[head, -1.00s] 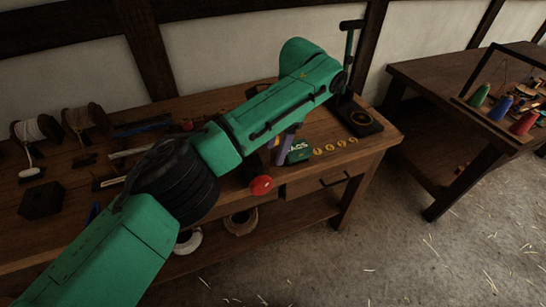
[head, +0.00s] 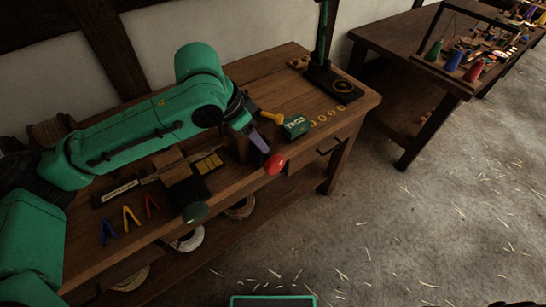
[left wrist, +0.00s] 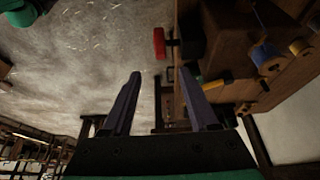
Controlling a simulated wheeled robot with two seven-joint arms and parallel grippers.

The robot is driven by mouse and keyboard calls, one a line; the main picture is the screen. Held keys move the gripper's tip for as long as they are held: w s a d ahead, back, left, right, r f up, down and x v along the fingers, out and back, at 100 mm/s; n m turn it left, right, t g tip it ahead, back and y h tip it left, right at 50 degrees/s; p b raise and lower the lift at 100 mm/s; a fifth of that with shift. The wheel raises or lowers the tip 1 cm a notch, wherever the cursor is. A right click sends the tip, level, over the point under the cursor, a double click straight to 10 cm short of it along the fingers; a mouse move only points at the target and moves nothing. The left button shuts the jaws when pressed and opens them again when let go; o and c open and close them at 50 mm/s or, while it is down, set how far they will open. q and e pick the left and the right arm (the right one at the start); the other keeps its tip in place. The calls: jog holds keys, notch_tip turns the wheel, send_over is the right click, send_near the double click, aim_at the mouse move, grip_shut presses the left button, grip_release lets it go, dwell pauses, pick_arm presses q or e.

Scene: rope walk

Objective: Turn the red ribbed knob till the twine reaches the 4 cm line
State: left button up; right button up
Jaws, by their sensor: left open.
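The red knob (head: 274,164) sticks out at the front edge of the workbench, right of a dark green knob (head: 195,212). My left gripper (head: 262,143) is open and empty, pointing down just behind and above the red knob in the head view. In the left wrist view the red knob (left wrist: 159,42) lies beyond the two open fingertips (left wrist: 160,72), apart from them. Its ribs are too small to make out. I cannot make out the twine or the 4 cm line; my left arm covers part of the bench. My right gripper is not in view.
A green box (head: 296,126) and a yellow-handled tool (head: 271,117) are close to the gripper. Blue, yellow and red clips (head: 129,216) lie at the left front. A dark stand (head: 322,75) rises at the back right. The floor in front is clear.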

aim_at(274, 158)
pick_arm(q)
jog(key=x, duration=0.3)
jog(key=d+x, duration=0.1)
jog(key=x, duration=0.3)
jog(key=shift+w+r+p, duration=0.2)
jog(key=shift+p, duration=0.2)
jog(key=x, duration=0.6)
jog(key=shift+a+f+p, duration=0.3)
jog(key=shift+a+p, duration=0.05)
jog(key=shift+d+f, duration=0.2)
jog(key=shift+f, duration=0.05)
jog(key=shift+a, duration=0.1)
grip_shut()
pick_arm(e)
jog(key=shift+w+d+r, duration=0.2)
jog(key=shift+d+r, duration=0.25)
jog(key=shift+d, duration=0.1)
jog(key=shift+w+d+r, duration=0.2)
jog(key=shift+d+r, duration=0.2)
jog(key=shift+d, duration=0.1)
